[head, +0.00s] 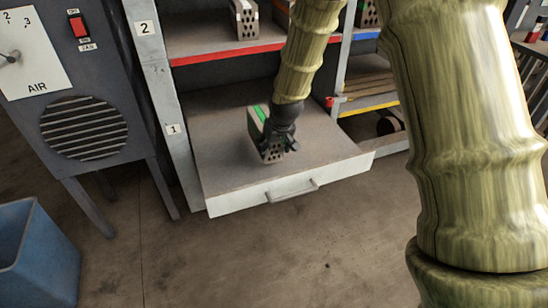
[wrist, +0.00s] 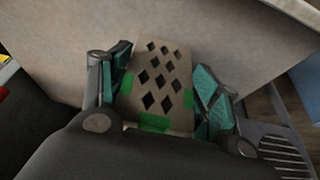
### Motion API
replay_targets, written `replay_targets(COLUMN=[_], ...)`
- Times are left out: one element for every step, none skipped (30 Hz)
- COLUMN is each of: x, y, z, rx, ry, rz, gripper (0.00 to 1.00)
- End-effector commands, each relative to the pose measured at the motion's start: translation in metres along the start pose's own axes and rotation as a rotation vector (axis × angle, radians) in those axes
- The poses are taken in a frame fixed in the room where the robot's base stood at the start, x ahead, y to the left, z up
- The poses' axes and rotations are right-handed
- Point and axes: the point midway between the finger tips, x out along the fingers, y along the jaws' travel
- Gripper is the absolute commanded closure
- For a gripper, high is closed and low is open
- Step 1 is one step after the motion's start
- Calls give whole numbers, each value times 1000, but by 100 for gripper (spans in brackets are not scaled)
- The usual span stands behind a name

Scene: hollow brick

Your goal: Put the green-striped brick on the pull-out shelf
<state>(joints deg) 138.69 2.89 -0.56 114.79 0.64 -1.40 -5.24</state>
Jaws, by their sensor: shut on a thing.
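The green-striped brick (head: 262,140) is a grey-beige hollow brick with diamond holes and a green stripe. My gripper (head: 279,143) is shut on it. In the wrist view the brick (wrist: 160,82) sits between the two teal-padded fingers of my gripper (wrist: 163,98), with green marks on its sides and near edge. The pull-out shelf (head: 222,168) is drawn out at the level marked 1, with a white front and a handle. The brick is over the middle of this shelf. I cannot tell whether its underside touches the surface.
Another hollow brick (head: 245,20) stands on the red-edged shelf (head: 225,52) above. A yellow-edged shelf (head: 370,106) is at the right. A grey AIR cabinet (head: 75,100) and a blue bin (head: 38,255) are at the left. The pull-out shelf is otherwise bare.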

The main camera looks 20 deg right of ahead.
Motion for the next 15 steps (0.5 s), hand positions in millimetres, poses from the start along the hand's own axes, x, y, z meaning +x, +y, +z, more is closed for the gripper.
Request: replay_targets(x=[2,3,4,6,8,12,15,18,23,26,29,33,34,36,36], y=[0,0,0,0,0,0,0,0,0,0,0,0,0,0,0], z=[-1,0,0,1,2,4,5,7,8,10,11,12,13,14,14], rx=[0,0,0,0,0,0,0,0,0,0,0,0,0,0,0], ry=[4,4,4,4,3,2,2,2,2,3,3,3,3,3,4], rz=[0,0,0,0,0,0,0,0,0,0,0,0,0,0,0], gripper=[97,97,97,97,97,97,97,97,97,97,97,97,97,97,97])
